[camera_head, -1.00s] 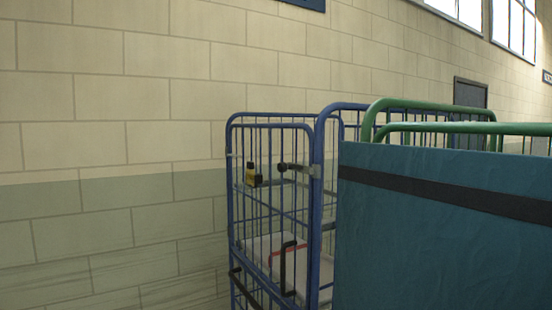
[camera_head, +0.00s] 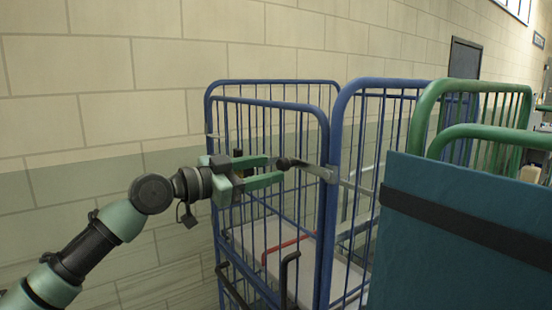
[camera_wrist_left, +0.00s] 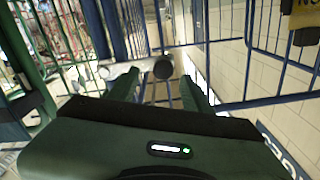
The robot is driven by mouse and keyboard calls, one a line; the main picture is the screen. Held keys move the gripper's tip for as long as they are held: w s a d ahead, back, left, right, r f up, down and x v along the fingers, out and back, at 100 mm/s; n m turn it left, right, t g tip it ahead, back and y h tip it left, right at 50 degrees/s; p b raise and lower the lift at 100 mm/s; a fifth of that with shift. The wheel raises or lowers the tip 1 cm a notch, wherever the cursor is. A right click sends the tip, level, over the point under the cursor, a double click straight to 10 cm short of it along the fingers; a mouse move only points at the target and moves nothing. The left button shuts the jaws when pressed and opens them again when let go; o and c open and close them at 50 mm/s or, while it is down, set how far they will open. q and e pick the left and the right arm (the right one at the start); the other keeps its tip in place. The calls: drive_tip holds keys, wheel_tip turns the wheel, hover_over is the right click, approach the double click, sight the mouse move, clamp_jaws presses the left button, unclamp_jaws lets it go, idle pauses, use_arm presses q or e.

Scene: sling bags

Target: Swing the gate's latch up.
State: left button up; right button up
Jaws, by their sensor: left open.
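The gate's latch (camera_head: 308,168) is a short grey bar with a dark round knob. It sticks out leftward, roughly level, from the right post of the blue cage gate (camera_head: 265,103). My left gripper (camera_head: 277,171) is open, with its green fingers pointing right at the knob. The knob sits at the fingertips, one finger above and one below in the head view; contact cannot be told. In the left wrist view the latch knob (camera_wrist_left: 163,68) shows just beyond and between the two fingertips (camera_wrist_left: 161,83). My right gripper is not in view.
A green-framed cage (camera_head: 478,88) with a teal panel (camera_head: 465,250) stands close on the right. A block wall (camera_head: 100,60) runs behind. A dark handle (camera_head: 290,270) hangs lower on the gate. A yellow and black item (camera_wrist_left: 303,15) shows at the wrist view's upper right.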

sight(279, 167)
use_arm(q)
drive_tip(key=p+x, duration=0.1)
drive_tip(key=x, duration=0.2)
drive_tip(key=shift+w+a, duration=0.15)
drive_tip(key=shift+a, duration=0.05)
drive_tip(key=shift+w+d+f, duration=0.15)
drive_tip(key=shift+w+d, duration=0.15)
drive_tip(key=shift+w, duration=0.15)
drive_tip(key=shift+s, duration=0.2)
drive_tip(key=shift+c, duration=0.3)
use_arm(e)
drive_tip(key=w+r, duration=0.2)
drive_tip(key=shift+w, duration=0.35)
use_arm(q)
clamp_jaws()
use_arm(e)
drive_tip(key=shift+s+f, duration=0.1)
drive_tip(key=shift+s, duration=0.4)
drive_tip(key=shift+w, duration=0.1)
